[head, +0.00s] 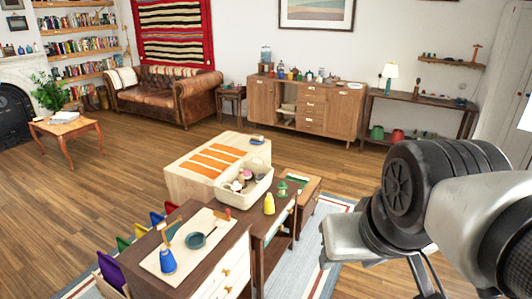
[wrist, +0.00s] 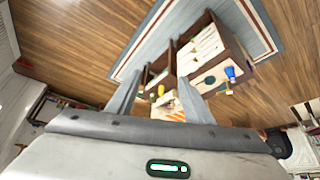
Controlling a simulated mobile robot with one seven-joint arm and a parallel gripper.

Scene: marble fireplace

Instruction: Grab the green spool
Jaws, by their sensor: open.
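A small green object (head: 283,188), which looks like the green spool, stands upright on the small wooden table right of the cream basket in the head view. It is too small to be sure of its shape. My gripper (wrist: 160,103) is open and empty in the wrist view, with its two fingers spread apart. The tables show small and far beyond the fingers there, and I cannot make out the spool. In the head view my arm fills the lower right, well apart from the green object, and the fingertips are not clear.
A yellow bottle (head: 269,203) stands just in front of the green object. The cream basket (head: 262,187) holds several items. Wood floor is open at left.

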